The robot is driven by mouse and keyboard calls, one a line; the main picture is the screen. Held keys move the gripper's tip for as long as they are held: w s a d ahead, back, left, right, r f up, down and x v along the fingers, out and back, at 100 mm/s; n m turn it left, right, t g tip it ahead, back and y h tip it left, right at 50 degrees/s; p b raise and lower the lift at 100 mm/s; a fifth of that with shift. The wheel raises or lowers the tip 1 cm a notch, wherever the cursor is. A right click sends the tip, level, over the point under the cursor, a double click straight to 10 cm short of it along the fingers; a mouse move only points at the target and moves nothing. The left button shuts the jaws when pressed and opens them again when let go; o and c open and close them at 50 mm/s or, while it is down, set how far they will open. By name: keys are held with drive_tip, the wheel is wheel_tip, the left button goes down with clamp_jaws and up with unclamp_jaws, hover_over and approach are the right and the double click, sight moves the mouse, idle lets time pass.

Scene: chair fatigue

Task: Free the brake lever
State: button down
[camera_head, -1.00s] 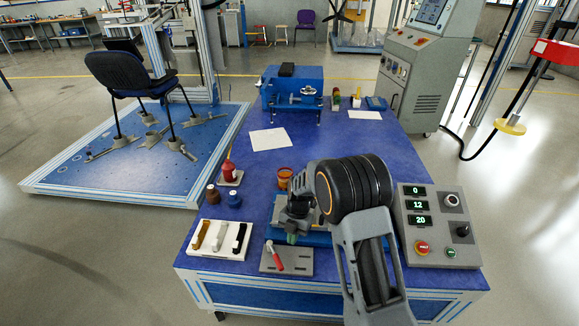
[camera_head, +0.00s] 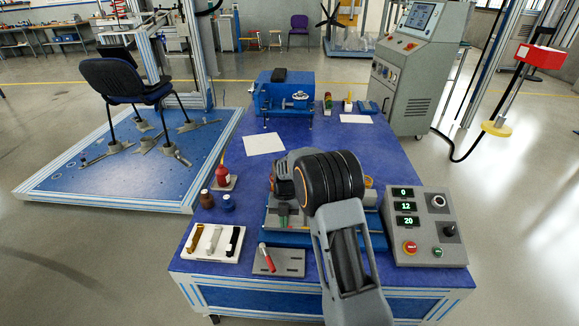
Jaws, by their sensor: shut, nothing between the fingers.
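A lever with a red grip (camera_head: 266,257) stands tilted on a grey slotted plate (camera_head: 290,263) at the table's front edge. It is the only lever-like part I can pick out clearly; whether it is the brake lever I cannot tell. My gripper (camera_head: 284,192) is above and behind this plate, over the blue fixture (camera_head: 330,240), apart from the red grip. It is shut and empty. My own wrist and forearm hide much of the fixture, and the fingertips are hard to make out.
A white tray (camera_head: 203,255) with several strips lies left of the plate. Small bottles (camera_head: 228,201) and a red bottle (camera_head: 222,176) stand behind it. A control box (camera_head: 426,240) is at the right.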

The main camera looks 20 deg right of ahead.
drive_tip(key=s+r+m+t+p, duration=0.1)
drive_tip(key=r+m+p, duration=0.3)
drive_tip(key=r, duration=0.5)
drive_tip(key=s+r+m+t+p, duration=0.1)
drive_tip(key=s+r+m+p, duration=0.3)
drive_tip(key=r, duration=0.5)
drive_tip(key=s+r+m+t+p, duration=0.1)
drive_tip(key=r+m+p, duration=0.3)
drive_tip(key=r, duration=0.5)
drive_tip(key=shift+s+a+m+h+p, duration=0.3)
drive_tip(key=shift+s+m, duration=0.6)
drive_tip(key=shift+m, duration=0.3)
